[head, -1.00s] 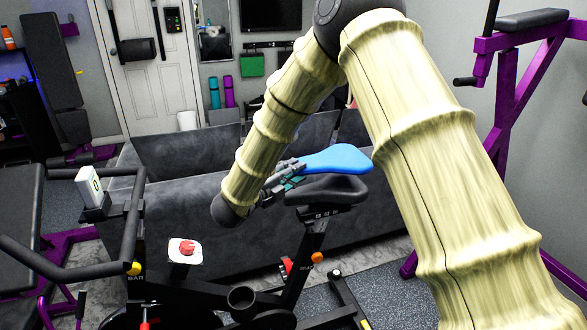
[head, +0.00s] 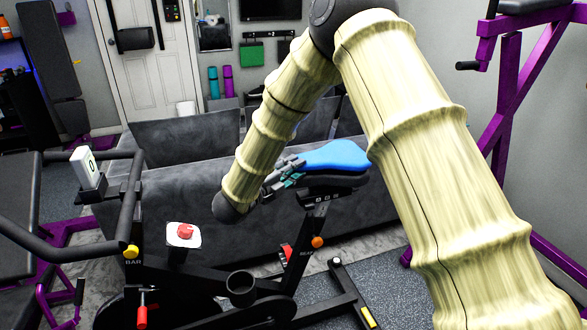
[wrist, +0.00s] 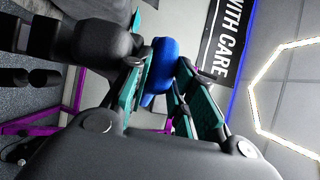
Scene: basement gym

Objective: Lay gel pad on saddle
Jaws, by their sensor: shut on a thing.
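The blue gel pad (head: 334,155) lies flat just over the black bike saddle (head: 338,181). In the head view its underside appears to meet the saddle top, though I cannot tell whether it fully rests there. My gripper (head: 289,174) comes in from the left and is shut on the pad's narrow end. In the wrist view, the pad (wrist: 160,66) shows between the teal-lined fingers of my gripper (wrist: 165,92). The dark saddle (wrist: 98,42) is beside it there.
The bike's handlebar (head: 130,205) and a white tray with a red knob (head: 184,233) stand to the left. A grey sofa (head: 180,195) is behind, and a purple rack (head: 520,90) stands at right.

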